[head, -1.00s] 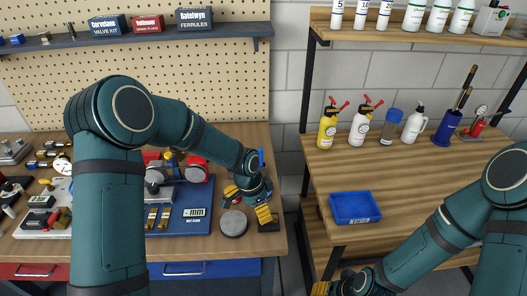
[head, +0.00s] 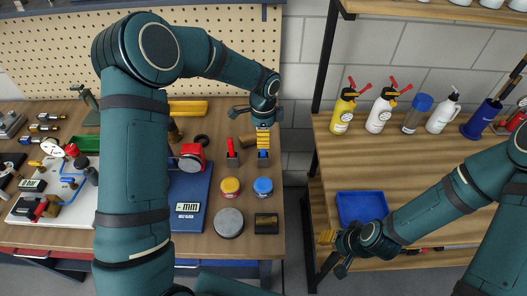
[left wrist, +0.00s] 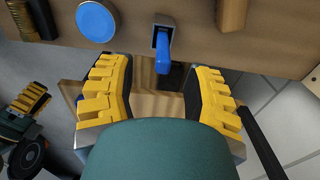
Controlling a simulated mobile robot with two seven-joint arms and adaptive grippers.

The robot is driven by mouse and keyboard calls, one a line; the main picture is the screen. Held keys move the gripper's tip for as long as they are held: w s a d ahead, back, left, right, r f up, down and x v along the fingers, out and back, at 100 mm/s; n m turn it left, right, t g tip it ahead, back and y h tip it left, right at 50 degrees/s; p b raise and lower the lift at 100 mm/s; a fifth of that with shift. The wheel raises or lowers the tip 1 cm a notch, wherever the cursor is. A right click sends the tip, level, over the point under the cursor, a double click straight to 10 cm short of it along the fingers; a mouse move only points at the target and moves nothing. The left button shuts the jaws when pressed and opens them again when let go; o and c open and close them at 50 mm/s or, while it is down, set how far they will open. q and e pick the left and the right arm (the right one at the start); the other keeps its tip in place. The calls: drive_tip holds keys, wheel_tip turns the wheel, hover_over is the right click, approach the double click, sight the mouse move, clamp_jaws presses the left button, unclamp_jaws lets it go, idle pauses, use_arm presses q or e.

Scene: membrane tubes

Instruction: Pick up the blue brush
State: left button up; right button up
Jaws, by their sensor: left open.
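The blue brush (head: 263,154) stands near the right end of the left bench, partly hidden by my left gripper in the head view. In the left wrist view its blue handle (left wrist: 163,52) rises from a small metal holder (left wrist: 160,30). My left gripper (head: 263,138) is open just above and behind it; the left wrist view shows its yellow fingers (left wrist: 160,88) apart, with the handle just beyond the gap, not gripped. My right gripper (head: 328,238) hangs left of the blue tray; its opening is unclear.
A red brush (head: 232,148) stands left of the blue one. A blue tray (head: 362,207) and several bottles are on the right bench. A gap separates the benches.

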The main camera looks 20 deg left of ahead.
sight(263, 153)
use_arm(q)
drive_tip(key=shift+w+a+f, duration=0.1)
drive_tip(key=shift+f, duration=1.8)
drive_tip(key=shift+w+f, duration=0.1)
drive_tip(key=shift+f, duration=1.75)
clamp_jaws()
